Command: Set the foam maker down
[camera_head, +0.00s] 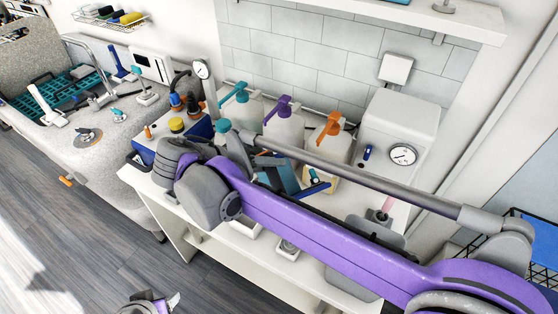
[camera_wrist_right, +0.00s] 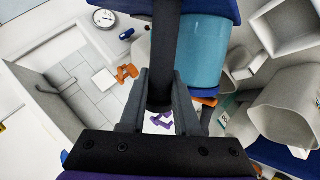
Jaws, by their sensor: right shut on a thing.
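My right gripper (camera_wrist_right: 160,95) is shut on a black upright bar, seemingly the handle of the foam maker (camera_wrist_right: 203,55). In the right wrist view the foam maker shows a teal cylinder with dark blue parts above and below. In the head view my right arm crosses the counter and hides most of the gripper. Teal and blue parts of the foam maker (camera_head: 283,177) show behind the arm, above the counter. Whether its base touches the counter is hidden. A purple and grey piece, seemingly my left gripper (camera_head: 150,303), shows at the bottom edge; its jaws are unclear.
Pump bottles with teal (camera_head: 238,95), purple (camera_head: 283,107) and orange (camera_head: 329,127) heads stand along the tiled wall. A white box with a dial (camera_head: 402,155) stands to their right. A grey sink counter (camera_head: 100,150) is at the left. Small items crowd the white counter.

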